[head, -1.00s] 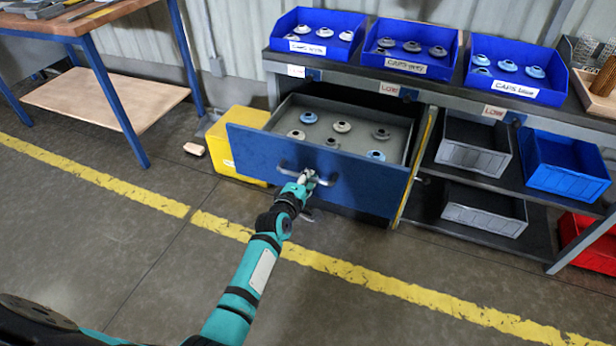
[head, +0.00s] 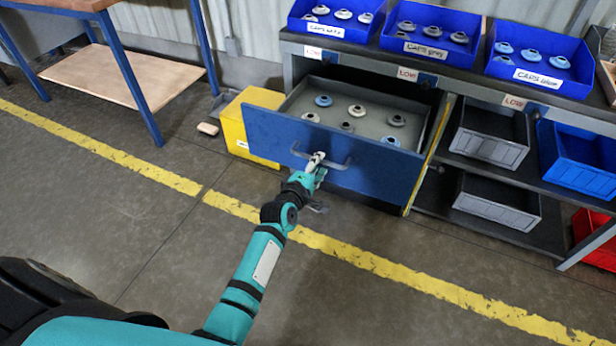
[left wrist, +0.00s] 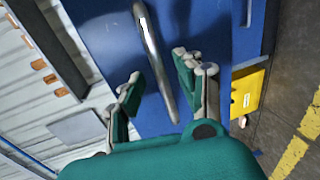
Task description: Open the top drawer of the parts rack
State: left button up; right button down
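The blue-fronted drawer (head: 385,172) of the parts rack (head: 435,85) stands pulled out, with several white, grey and blue round caps in its grey tray. Its bar handle (head: 338,165) runs across the front; it also shows in the left wrist view (left wrist: 153,55). My left gripper (head: 316,160) is at the left-middle part of this handle. In the left wrist view its two fingers (left wrist: 157,83) are spread, one on each side of the bar, with visible gaps. My right gripper is not in view.
A yellow bin (head: 236,128) stands close to the drawer's left side. Grey bins (head: 490,140) and a blue bin (head: 580,165) sit on shelves to the right. Blue cap trays (head: 430,45) stand on top. A workbench (head: 125,70) is at the left. The floor in front is open.

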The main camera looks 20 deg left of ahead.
pick_arm(q)
jog(key=v, duration=0.9)
